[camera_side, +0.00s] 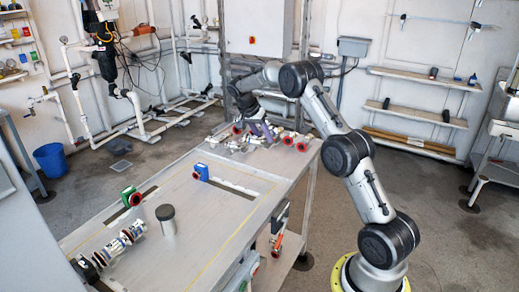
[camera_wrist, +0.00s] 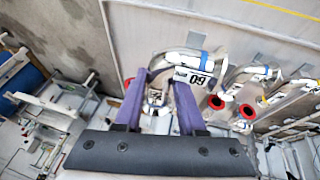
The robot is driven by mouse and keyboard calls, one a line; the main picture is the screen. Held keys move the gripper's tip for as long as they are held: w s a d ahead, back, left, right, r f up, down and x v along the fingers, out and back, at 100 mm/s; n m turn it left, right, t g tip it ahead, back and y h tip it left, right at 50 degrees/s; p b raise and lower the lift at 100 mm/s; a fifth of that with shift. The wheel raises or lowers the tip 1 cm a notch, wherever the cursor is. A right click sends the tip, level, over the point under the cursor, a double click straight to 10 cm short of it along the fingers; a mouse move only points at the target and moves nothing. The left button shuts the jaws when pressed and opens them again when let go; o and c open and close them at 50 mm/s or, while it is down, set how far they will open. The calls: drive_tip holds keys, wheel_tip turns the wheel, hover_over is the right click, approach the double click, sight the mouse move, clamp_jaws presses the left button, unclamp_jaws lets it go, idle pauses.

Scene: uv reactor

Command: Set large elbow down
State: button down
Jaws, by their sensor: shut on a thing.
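The large elbow (camera_wrist: 190,60) is a white and metallic curved pipe with a blue band and a black-on-white number label. In the wrist view it lies at and just beyond the tips of my gripper (camera_wrist: 160,80). The two purple fingers are shut on it, and its near part shows between them. In the side view my gripper (camera_side: 260,130) points down over the far end of the workbench, among other fittings. The elbow is hard to pick out there, and I cannot tell whether it touches the bench top.
Other fittings with red-rimmed openings (camera_wrist: 246,111) lie close to the right of the elbow. The workbench (camera_side: 215,225) has a grey cylinder (camera_side: 166,219), a blue-and-red part (camera_side: 201,172) and a green-and-red part (camera_side: 131,196). Its middle is mostly clear.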

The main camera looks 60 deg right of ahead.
drive_tip(key=shift+w+d+f, duration=0.3)
drive_tip(key=shift+w+f, duration=0.15)
drive_tip(key=shift+f, duration=0.65)
drive_tip(key=shift+w+d+f, duration=0.35)
drive_tip(key=shift+w+f, duration=0.05)
drive_tip(key=shift+f, duration=0.65)
drive_tip(key=shift+w+d+f, duration=0.3)
drive_tip(key=shift+w+f, duration=0.15)
drive_tip(key=shift+f, duration=0.65)
drive_tip(key=shift+f, duration=0.6)
drive_tip(key=c, duration=0.5)
unclamp_jaws()
